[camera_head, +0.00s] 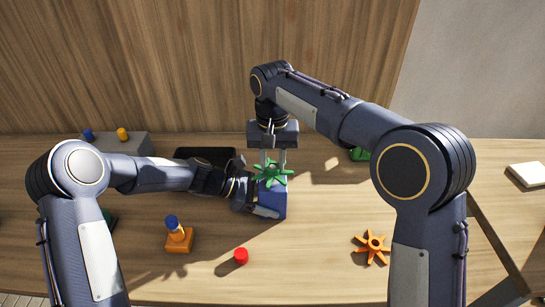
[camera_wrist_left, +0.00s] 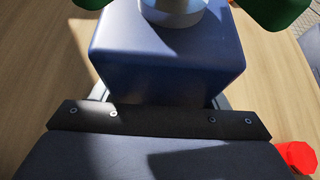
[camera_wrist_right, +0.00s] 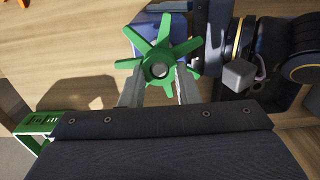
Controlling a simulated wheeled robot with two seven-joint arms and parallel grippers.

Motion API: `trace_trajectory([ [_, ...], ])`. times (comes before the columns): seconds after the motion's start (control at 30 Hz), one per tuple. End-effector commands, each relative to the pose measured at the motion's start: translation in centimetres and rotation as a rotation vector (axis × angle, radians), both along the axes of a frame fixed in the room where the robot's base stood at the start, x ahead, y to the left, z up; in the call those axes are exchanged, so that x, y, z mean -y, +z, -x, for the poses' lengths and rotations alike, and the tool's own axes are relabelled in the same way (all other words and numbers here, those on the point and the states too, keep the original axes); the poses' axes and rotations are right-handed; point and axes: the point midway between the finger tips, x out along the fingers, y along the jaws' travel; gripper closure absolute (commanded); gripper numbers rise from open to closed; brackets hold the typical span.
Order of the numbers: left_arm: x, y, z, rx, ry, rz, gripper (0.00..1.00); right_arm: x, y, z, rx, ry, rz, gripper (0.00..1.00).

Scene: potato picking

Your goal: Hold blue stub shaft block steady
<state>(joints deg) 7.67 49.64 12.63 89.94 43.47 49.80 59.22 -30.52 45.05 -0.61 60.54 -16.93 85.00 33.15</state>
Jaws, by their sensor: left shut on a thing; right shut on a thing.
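The blue stub shaft block (camera_head: 272,203) stands upright on the table, below the right gripper. My left gripper (camera_head: 262,202) is shut on it from the left side. In the left wrist view the block (camera_wrist_left: 168,60) fills the space between the fingers, and its pale shaft (camera_wrist_left: 172,12) rises from the top. My right gripper (camera_head: 271,160) points down and is shut on a green spoked wheel (camera_head: 270,173). The wheel (camera_wrist_right: 158,65) is over the block; whether it is seated on the shaft is hidden.
An orange base with a blue peg (camera_head: 178,242), a red piece (camera_head: 241,257) and an orange spoked wheel (camera_head: 373,248) lie in front. A grey block (camera_head: 130,145) with blue and yellow pegs and a dark tray (camera_head: 205,154) are behind. A white object (camera_head: 527,174) is far right.

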Motion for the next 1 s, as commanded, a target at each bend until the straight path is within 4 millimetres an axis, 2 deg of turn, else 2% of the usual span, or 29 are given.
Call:
trace_trajectory([
  [0.77,0.0,0.0,0.0,0.000,0.000,0.000,0.45,0.0,-1.9,0.0,0.001,0.000,0.000,0.94],
  [0.8,0.0,0.0,0.0,0.000,0.000,0.000,0.45,0.0,-1.9,0.0,0.001,0.000,-0.001,0.70],
  [1.0,0.0,0.0,0.0,0.000,0.000,0.000,0.45,0.0,-1.9,0.0,0.001,0.000,-0.001,0.46],
])
